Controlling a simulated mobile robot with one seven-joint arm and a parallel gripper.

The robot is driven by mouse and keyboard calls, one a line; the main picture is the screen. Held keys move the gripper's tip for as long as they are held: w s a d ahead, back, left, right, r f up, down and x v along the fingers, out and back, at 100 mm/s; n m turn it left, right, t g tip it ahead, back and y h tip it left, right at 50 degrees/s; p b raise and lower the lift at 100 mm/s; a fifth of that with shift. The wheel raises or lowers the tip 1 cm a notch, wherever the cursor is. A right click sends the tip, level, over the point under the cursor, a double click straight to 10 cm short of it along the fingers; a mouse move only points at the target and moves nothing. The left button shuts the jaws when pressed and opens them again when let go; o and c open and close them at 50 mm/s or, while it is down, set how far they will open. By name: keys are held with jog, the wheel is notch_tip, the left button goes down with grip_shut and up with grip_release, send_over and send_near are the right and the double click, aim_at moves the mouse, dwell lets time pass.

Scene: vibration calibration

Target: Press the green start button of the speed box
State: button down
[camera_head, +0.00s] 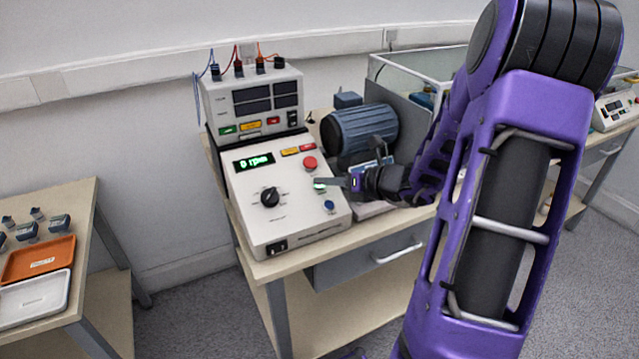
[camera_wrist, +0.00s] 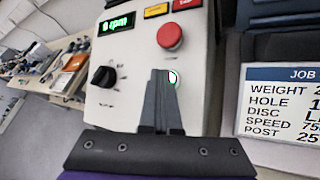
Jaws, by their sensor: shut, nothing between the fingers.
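The speed box (camera_head: 285,215) is a pale box with a sloped panel on the bench, and its display (camera_head: 254,162) reads 0 rpm. The green start button (camera_head: 319,186) sits on the panel below the red button (camera_head: 310,163) and above a blue button (camera_head: 329,205). My gripper (camera_head: 318,181) is shut and empty, its fingertips over the panel at the green button. In the wrist view the shut fingers (camera_wrist: 160,75) lie just left of the green button (camera_wrist: 172,78) and partly cover it. I cannot tell whether they touch it.
A black knob (camera_head: 270,196) stands on the panel's left. A blue motor (camera_head: 360,128) is behind my gripper. A job card (camera_wrist: 285,105) stands right of the box in the wrist view. A second instrument (camera_head: 254,100) with cables is behind. A side table holds trays (camera_head: 38,258).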

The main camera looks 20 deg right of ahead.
jog(key=shift+s+r+p, duration=0.35)
jog(key=shift+r+p, duration=0.15)
jog(key=shift+r, duration=0.1)
jog(key=r+p, duration=0.1)
jog(key=s+r+p, duration=0.1)
jog(key=r+p, duration=0.1)
jog(key=s+r+p, duration=0.1)
jog(key=shift+r, duration=0.3)
dwell(0.7)
